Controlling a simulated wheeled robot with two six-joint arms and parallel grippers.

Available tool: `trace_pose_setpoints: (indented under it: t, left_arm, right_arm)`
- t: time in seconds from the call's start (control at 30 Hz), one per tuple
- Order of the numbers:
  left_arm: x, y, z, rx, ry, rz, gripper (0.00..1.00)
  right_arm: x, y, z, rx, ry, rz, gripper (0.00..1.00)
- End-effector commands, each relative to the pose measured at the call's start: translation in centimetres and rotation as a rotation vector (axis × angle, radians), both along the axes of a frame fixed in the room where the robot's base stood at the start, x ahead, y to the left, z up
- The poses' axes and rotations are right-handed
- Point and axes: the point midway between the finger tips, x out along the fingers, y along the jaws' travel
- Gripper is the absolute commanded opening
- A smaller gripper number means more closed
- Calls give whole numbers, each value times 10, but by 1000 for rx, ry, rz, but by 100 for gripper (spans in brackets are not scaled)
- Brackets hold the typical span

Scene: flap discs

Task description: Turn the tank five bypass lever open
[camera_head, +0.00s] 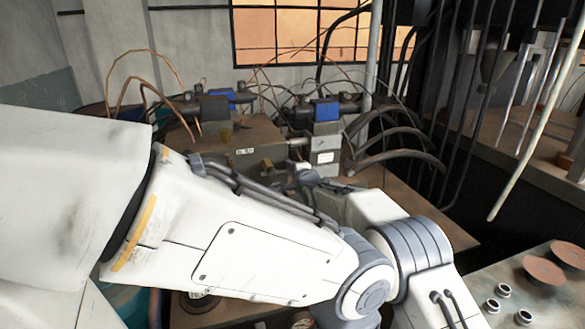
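A grey box unit (325,143) with a small label and a blue part (326,110) on top stands at the back of the bench. A second blue part (222,94) sits further left among dark fittings. The labels are too small to read, and I cannot tell which part is the tank five bypass lever.
A brown box (250,136) with a label stands left of the grey unit. Thick dark hoses (400,155) curve right of it, beside a pale upright pipe (373,50). Discs (544,270) and small metal rings (503,290) lie on a worn surface at lower right.

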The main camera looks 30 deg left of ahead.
Motion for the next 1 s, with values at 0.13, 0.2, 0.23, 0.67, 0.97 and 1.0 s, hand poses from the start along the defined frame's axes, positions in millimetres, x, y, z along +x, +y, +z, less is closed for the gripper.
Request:
trace_pose_setpoints:
  t: [0.13,0.2,0.23,0.67,0.97,1.0]
  left_arm:
    - [0,0,0,0,0,0,50]
    - [0,0,0,0,0,0,50]
    - [0,0,0,0,0,0,50]
    - [0,0,-8,0,0,0,50]
    - [0,0,-19,0,0,0,50]
    - [0,0,-21,0,0,0,50]
  right_arm:
    - [2,-3,-3,-3,5,-4,42]
    - [1,-1,-2,-2,3,-3,42]
    - [1,-1,-2,-2,3,-2,42]
    - [-11,-12,2,-2,3,-2,42]
    - [-40,-41,9,-1,2,-3,42]
    - [-45,-45,11,-1,2,-3,42]
